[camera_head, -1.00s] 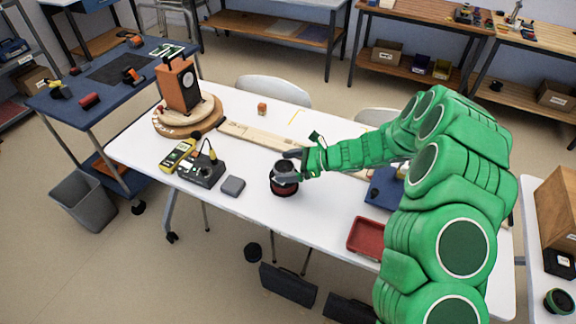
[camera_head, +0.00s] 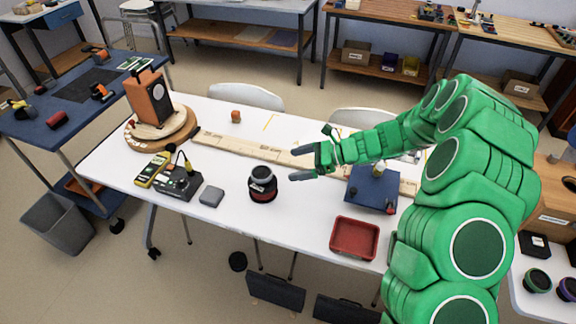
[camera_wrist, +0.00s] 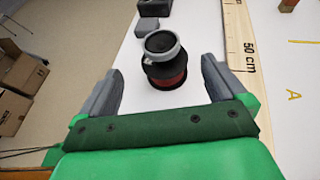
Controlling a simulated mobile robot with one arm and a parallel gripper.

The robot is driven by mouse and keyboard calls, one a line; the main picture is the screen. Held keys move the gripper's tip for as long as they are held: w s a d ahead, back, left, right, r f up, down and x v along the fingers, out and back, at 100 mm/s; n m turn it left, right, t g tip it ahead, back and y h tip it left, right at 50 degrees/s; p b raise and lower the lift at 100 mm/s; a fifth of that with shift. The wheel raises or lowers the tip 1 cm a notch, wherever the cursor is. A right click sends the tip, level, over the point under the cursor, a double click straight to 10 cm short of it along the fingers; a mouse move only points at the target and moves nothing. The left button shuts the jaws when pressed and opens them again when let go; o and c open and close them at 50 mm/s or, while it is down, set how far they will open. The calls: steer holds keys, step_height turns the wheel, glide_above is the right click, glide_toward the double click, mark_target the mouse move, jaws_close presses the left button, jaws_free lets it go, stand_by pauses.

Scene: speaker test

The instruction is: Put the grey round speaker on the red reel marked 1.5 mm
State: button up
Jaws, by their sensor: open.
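The grey round speaker (camera_head: 262,173) sits on top of the red reel (camera_head: 263,194) on the white table; I cannot read the reel's marking. In the wrist view the speaker (camera_wrist: 160,42) shows its grey rim and dark cone, and the dark and red reel (camera_wrist: 166,77) is below it. The speaker looks roughly level there. My gripper (camera_head: 303,163) is open and empty, to the right of the speaker and reel and apart from them. In the wrist view its two fingers (camera_wrist: 160,85) are spread wide, with the speaker and reel beyond them.
A grey box (camera_head: 211,196), a yellow multimeter (camera_head: 152,170) and a dark device (camera_head: 180,184) lie left of the reel. A long wooden ruler (camera_head: 240,146) runs behind it. A red tray (camera_head: 355,238) and a blue board (camera_head: 371,190) are at the right.

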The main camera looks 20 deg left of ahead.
steer(key=shift+d+r, duration=0.1)
steer(key=shift+d, duration=0.25)
steer(key=shift+r, duration=0.1)
steer(key=s+d+r+n+g+h, duration=0.1)
steer(key=s+d+r+n+h, duration=0.1)
steer(key=s+d+r+n, duration=0.4)
steer(key=s+d+r+n+h, duration=0.3)
steer(key=s+r, duration=0.6)
steer(key=s+d+r+n+t+h, duration=0.1)
steer(key=s+d+r+n+h, duration=0.1)
steer(key=s+d, duration=0.9)
steer(key=s+d+r+n+t+h, duration=0.1)
steer(key=s+d+r+n+h, duration=0.2)
steer(key=s+d+h, duration=0.3)
steer(key=s+d+n, duration=0.1)
steer(key=s+d, duration=0.4)
steer(key=d, duration=0.2)
steer(key=shift+t, duration=0.4)
